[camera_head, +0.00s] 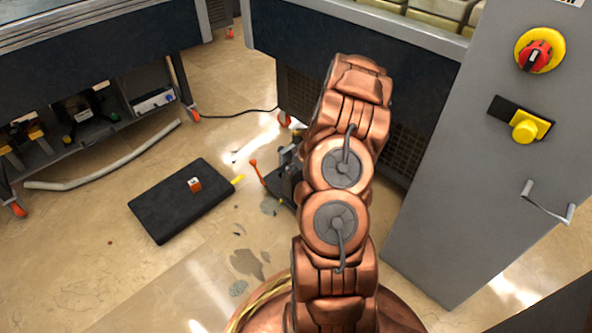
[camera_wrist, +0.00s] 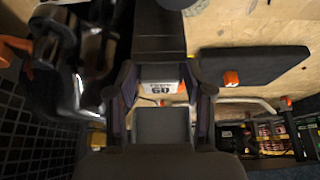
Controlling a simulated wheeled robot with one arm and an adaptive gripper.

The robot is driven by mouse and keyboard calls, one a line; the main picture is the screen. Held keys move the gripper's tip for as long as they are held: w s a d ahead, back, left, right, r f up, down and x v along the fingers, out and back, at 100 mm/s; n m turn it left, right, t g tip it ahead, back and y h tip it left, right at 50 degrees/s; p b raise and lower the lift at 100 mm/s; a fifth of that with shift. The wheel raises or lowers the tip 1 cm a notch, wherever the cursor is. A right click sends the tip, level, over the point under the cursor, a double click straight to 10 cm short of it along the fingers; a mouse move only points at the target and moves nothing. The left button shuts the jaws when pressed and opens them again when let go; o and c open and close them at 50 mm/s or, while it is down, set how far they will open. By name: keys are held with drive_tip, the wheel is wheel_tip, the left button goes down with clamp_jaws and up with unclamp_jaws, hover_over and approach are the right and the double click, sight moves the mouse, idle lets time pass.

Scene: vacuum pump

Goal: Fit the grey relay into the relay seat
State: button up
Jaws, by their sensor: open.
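My gripper (camera_wrist: 160,78) shows in the wrist view with its two dark fingers apart. A white label (camera_wrist: 161,87) with dark upside-down print shows between the fingertips; I cannot tell whether it touches them. A plain grey block face (camera_wrist: 162,124) lies between the fingers, nearer the palm; I cannot tell whether it is the relay or part of the gripper. The dark pump unit (camera_head: 284,180) with an orange lever stands on the floor in the head view, partly behind my arm. The relay seat cannot be made out. My gripper is hidden in the head view.
A black mat (camera_head: 180,205) on the floor bears a small orange-and-white block (camera_head: 195,184). A grey cabinet (camera_head: 450,190) with a red knob stands at right. A pale hose (camera_head: 105,165) and a low shelf are at left. Floor around the mat is mostly clear.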

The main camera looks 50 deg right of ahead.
drive_tip(key=p+v, duration=0.5)
drive_tip(key=v, duration=0.7)
drive_tip(key=a+r+n+g+y, duration=0.1)
drive_tip(key=a+r, duration=0.4)
drive_tip(key=a, duration=0.4)
drive_tip(key=a+r+g+y, duration=0.15)
drive_tip(key=a+r, duration=0.25)
drive_tip(key=a, duration=0.6)
drive_tip(key=a+r+n+y, duration=0.1)
drive_tip(key=a+r, duration=0.4)
drive_tip(key=a, duration=0.4)
drive_tip(key=s+a+r+g, duration=0.3)
drive_tip(key=s+a+r, duration=0.1)
drive_tip(key=s+a, duration=0.55)
drive_tip(key=s+r+m+g+h, duration=0.1)
drive_tip(key=s+r+g+h, duration=0.1)
drive_tip(key=s, duration=1.3)
wheel_tip(320, 180, up, 2)
drive_tip(key=shift+r+m+g+h, duration=0.1)
drive_tip(key=shift+m+g+h, duration=0.3)
drive_tip(key=shift+h, duration=0.35)
drive_tip(key=shift+s, duration=0.1)
